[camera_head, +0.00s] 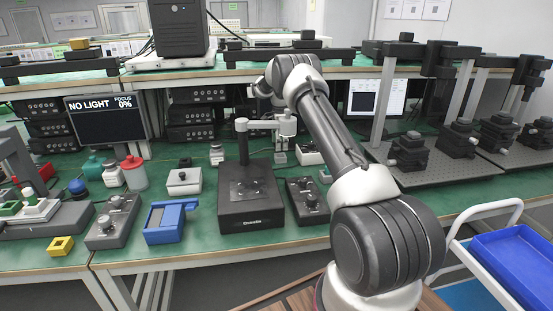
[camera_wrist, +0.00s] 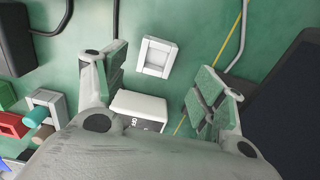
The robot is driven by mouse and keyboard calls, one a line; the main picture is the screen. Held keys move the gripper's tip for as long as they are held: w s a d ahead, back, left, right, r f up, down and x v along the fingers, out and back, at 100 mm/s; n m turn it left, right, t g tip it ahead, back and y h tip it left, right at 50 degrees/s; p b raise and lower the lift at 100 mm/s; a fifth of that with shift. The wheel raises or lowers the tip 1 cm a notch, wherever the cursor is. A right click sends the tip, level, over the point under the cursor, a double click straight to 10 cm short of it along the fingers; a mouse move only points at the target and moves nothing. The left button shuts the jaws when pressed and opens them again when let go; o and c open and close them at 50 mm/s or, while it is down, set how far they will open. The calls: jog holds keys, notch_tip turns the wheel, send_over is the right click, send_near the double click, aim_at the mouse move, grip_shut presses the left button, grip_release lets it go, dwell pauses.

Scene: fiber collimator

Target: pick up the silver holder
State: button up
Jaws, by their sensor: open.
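A small square silver holder (camera_wrist: 157,57) with a raised rim and a recessed middle lies flat on the green table in the wrist view. My gripper (camera_wrist: 160,82) is open and empty above the table, one finger on either side in the picture. The holder shows between and just beyond the fingertips, apart from both. In the head view my gripper (camera_head: 285,137) points down behind the black device; I cannot clearly make out the holder there.
A white switch box (camera_wrist: 140,106) lies close to the holder, partly hidden by my gripper. A cable and a yellow line run on the right. Red and green parts sit at the left. In the head view the black Onzolo-like device (camera_head: 250,205) stands in front.

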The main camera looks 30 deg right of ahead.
aim_at(280, 154)
jog(key=f, duration=0.6)
jog(key=shift+s, duration=0.25)
jog(key=c, duration=1.2)
